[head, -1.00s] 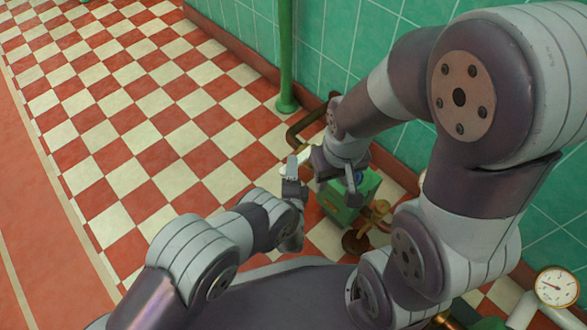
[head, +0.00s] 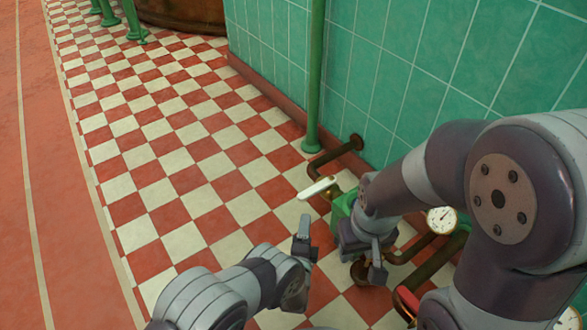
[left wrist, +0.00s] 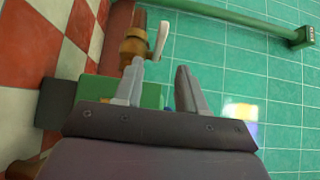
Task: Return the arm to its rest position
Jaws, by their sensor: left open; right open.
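My left gripper (head: 302,248) is open and empty, low over the checkered floor. In the left wrist view its two separate fingers (left wrist: 160,88) show with a gap between them. My right gripper (head: 362,262) is open at the end of the bent right arm, just right of the left gripper, with no object seen in it. A green box (head: 343,206) with a brass valve and a white lever (head: 318,188) stands beyond both grippers, partly hidden by my right arm. In the left wrist view the lever (left wrist: 158,42) and green box (left wrist: 152,96) show behind the fingers.
A green tiled wall (head: 395,70) runs along the right. A green post (head: 315,80), brown pipes (head: 338,152) and a round gauge (head: 441,220) stand near it. A copper vessel (head: 185,10) is at the far back. The checkered floor (head: 165,165) to the left is clear.

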